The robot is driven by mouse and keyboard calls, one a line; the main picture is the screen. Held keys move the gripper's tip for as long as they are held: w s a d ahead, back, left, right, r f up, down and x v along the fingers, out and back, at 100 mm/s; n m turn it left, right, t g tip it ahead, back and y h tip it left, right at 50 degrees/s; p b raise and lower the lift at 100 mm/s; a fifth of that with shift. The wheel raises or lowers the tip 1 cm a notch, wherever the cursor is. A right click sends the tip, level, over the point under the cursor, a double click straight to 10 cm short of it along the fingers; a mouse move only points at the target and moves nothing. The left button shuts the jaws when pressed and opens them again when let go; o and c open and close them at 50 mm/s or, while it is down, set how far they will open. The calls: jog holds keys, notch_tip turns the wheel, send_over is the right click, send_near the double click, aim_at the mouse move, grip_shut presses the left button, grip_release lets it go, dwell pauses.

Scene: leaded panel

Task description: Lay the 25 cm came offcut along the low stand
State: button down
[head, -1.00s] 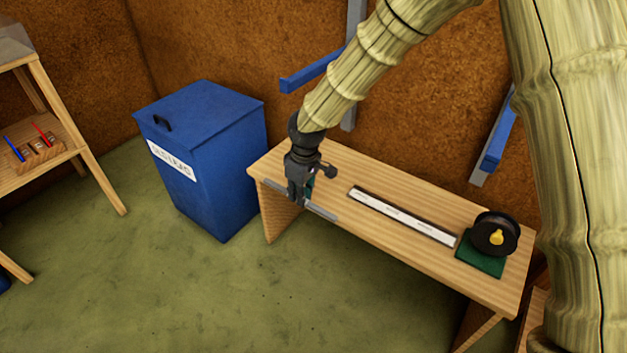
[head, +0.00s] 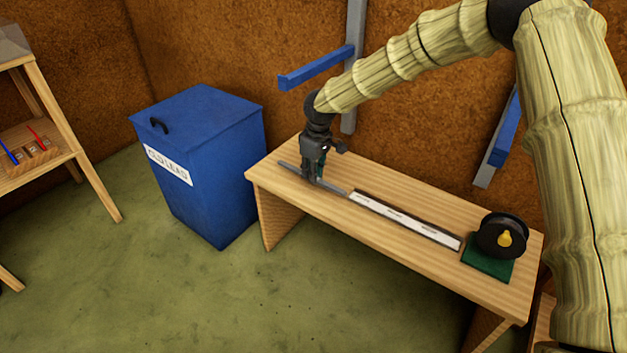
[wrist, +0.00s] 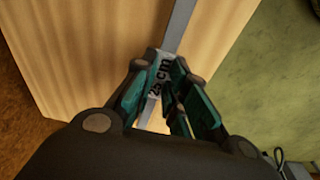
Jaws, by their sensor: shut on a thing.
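The came offcut is a thin grey strip (head: 334,187) with a "25 cm" label (wrist: 160,74) in the wrist view. My gripper (head: 313,177) is shut on it near its middle, with the strip sticking out on both sides. The low stand (head: 400,259) is a long wooden bench. The strip is over the left part of its top, running roughly along its length. I cannot tell whether the strip touches the wood. In the wrist view my gripper's fingers (wrist: 168,96) close around the strip at the label and hide part of it.
A long white-marked strip with a dark edge (head: 405,221) lies on the bench just right of the offcut. A black spool (head: 501,235) sits on a green mat (head: 487,265) at the right end. A blue bin (head: 205,160) stands left of the bench. Blue wall brackets (head: 316,67) are behind.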

notch_tip(320, 180, down, 2)
jog(key=shift+f+b, duration=0.25)
jog(key=shift+b, duration=0.1)
jog(key=shift+r, duration=0.1)
jog(key=c, duration=1.4)
grip_release()
jog(key=shift+c, duration=0.2)
jog(key=r+p, duration=0.1)
jog(key=r, duration=0.1)
jog(key=r+p, duration=0.1)
jog(key=r, duration=0.2)
jog(key=r+p, duration=0.1)
jog(key=r, duration=0.1)
jog(key=shift+s+d+r, duration=0.2)
jog(key=shift+s+d, duration=0.1)
jog(key=shift+d, duration=0.05)
